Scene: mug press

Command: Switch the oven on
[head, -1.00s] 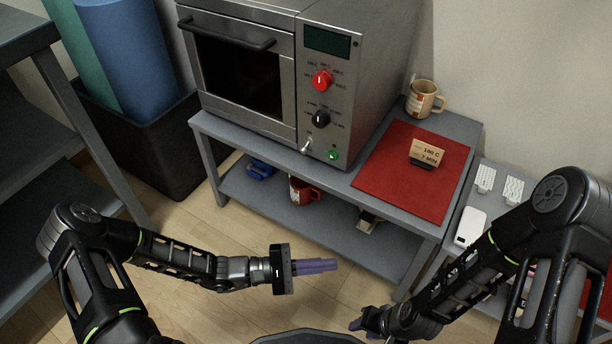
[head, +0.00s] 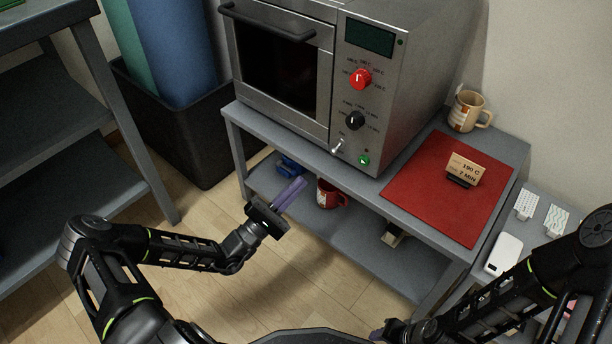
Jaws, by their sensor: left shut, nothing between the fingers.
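The oven (head: 388,112) is a grey steel box on the table, door shut, with a dark display (head: 369,36). Its front panel has a red knob (head: 360,79), a black knob (head: 355,120), a small metal toggle switch (head: 337,147) and a green round button or lamp (head: 363,160). My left gripper (head: 291,194), with purple fingers, is shut and empty, in front of the table, below and left of the toggle, apart from the oven. My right gripper (head: 379,334) shows only partly at the bottom edge; its fingers are mostly hidden.
A red mat (head: 430,190) with a card reading 190 C, 7 MIN (head: 464,169) lies right of the oven; a beige mug (head: 466,111) stands behind. A red mug (head: 330,195) is on the lower shelf. A black bin (head: 190,140) stands left.

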